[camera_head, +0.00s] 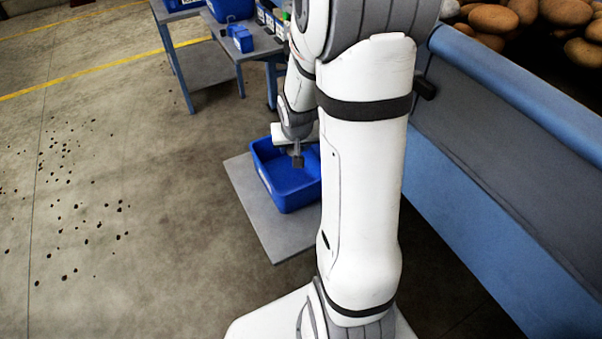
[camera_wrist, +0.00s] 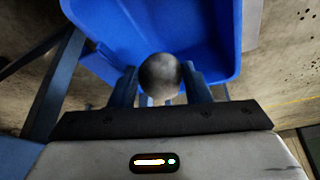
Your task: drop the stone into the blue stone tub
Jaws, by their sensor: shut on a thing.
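The blue stone tub (camera_head: 293,196) stands on a low grey board, partly hidden behind my arm. Its inside, as far as it shows, looks empty. My gripper (camera_head: 297,160) points down over the tub in the head view. In the wrist view my gripper (camera_wrist: 160,88) is shut on a dark grey, rounded stone (camera_wrist: 160,72), held between the two fingers. The blue tub (camera_wrist: 110,25) fills the upper part of that view, beyond the stone. The stone is hard to make out in the head view.
The grey board (camera_head: 275,230) lies under the tub. At the back, tables carry blue bins (camera_head: 232,10) and a small blue box (camera_head: 240,38). To the right, a blue-sided machine (camera_head: 470,210) holds potatoes (camera_head: 493,18). Open concrete floor with scattered dark bits lies to the left.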

